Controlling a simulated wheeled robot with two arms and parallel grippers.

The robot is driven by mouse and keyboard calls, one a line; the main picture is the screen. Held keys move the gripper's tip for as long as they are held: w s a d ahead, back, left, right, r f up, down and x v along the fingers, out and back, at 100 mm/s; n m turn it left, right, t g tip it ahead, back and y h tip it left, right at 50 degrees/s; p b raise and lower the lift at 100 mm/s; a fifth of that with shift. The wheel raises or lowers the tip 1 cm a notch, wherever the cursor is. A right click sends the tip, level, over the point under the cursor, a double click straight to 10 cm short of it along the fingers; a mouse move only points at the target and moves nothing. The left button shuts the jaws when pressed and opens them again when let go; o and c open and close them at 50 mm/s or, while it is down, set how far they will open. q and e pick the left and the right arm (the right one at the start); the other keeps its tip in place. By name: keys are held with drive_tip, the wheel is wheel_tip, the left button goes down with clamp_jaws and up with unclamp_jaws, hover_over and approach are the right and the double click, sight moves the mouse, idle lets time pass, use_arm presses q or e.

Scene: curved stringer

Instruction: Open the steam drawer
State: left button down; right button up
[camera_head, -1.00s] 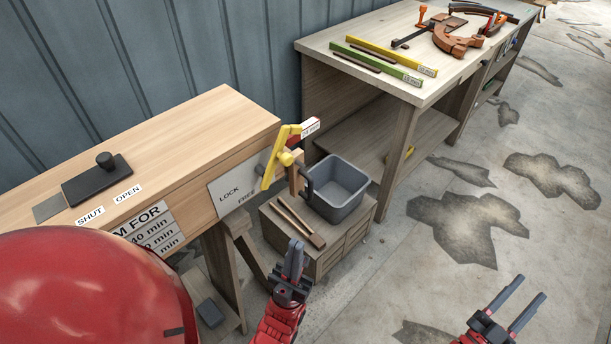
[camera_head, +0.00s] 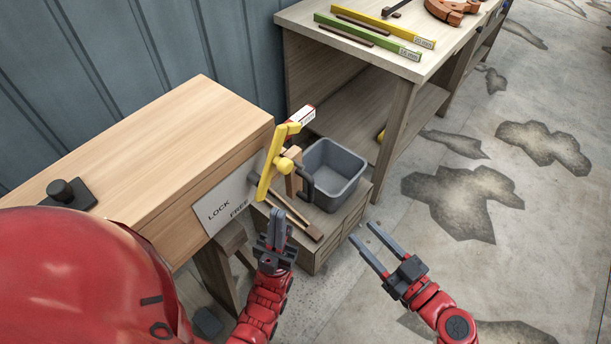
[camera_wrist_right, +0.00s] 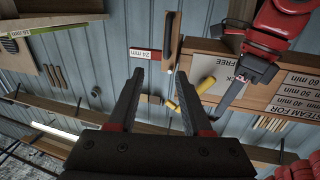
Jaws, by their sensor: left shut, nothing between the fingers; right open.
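The wooden steam box (camera_head: 150,150) stands at the left, with a white plate (camera_head: 213,207) marked LOCK and FREE on its near side. A yellow lever (camera_head: 266,172) stands tilted at the box's right end, beside a dark curved handle (camera_head: 305,180). Which mark the lever points to I cannot tell. My left gripper (camera_head: 276,218) is shut and empty, in front of and below the lever, apart from it. My right gripper (camera_head: 363,232) is open and empty, to the right of the handle and apart from it. The plate (camera_wrist_right: 236,70) also shows in the right wrist view.
A grey bin (camera_head: 335,170) and wooden tongs (camera_head: 300,222) rest on a low wooden cabinet (camera_head: 345,222) just beyond my grippers. A workbench (camera_head: 380,50) with tools stands at the back. The concrete floor at right is open.

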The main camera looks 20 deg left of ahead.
drive_tip(key=p, duration=0.6)
approach(313, 187)
drive_tip(key=shift+n+g, duration=0.3)
drive_tip(key=shift+n, duration=0.1)
drive_tip(key=x, duration=0.9)
drive_tip(key=shift+w+a+r, duration=0.1)
drive_tip(key=shift+w+a, duration=0.15)
drive_tip(key=shift+w, duration=0.1)
drive_tip(key=shift+w+a, duration=0.3)
drive_tip(key=shift+a, duration=0.15)
clamp_jaws()
